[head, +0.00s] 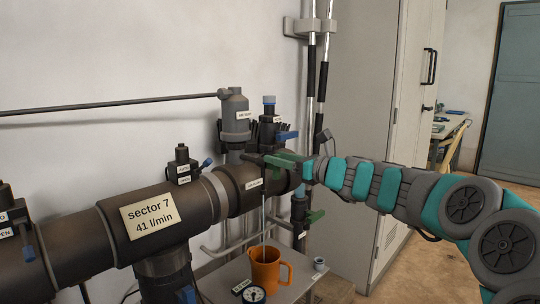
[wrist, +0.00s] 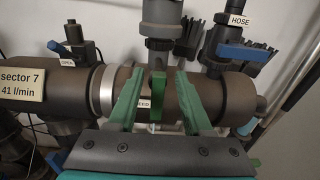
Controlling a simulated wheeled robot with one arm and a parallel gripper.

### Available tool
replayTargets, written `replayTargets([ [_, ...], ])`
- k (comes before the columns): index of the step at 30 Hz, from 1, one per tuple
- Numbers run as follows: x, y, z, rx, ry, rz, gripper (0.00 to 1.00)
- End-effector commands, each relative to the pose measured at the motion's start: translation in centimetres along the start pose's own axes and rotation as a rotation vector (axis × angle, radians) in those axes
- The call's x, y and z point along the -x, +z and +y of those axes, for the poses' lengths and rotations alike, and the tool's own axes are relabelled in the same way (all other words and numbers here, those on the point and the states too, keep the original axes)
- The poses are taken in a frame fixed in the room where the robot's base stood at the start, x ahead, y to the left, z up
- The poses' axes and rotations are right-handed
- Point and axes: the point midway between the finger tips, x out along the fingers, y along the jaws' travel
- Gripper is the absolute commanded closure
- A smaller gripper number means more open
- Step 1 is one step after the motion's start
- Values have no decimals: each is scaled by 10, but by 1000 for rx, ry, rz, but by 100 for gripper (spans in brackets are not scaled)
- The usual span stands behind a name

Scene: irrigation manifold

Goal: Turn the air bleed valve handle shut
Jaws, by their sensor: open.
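The air bleed valve handle, a short green bar (wrist: 156,97), stands upright in front of the dark pipe in the wrist view. A white label (wrist: 143,105) ending in "EED" is partly hidden beside it. My gripper (wrist: 159,72) is open, with one green finger on each side of the handle and a visible gap on both sides. In the head view my gripper (head: 276,160) reaches in from the right, at the pipe's right end above a small white label (head: 253,184). There the handle is hard to tell apart from my green fingers.
A blue-handled valve (wrist: 230,50) labelled HOSE stands behind right. Another blue handle (head: 207,162) is on the pipe to the left. An orange mug (head: 266,268) and a gauge (head: 254,293) are on a grey shelf underneath.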

Motion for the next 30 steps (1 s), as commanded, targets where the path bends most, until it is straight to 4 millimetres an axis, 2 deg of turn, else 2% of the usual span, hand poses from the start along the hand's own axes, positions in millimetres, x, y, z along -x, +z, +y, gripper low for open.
replayTargets([
  [3, -19, -1, 2, 1, 3, 2, 50],
  [9, -38, 1, 1, 4, 1, 0, 50],
  [19, -42, 0, 1, 4, 2, 0, 50],
  [30, -42, 0, 2, 4, 2, 0, 90],
])
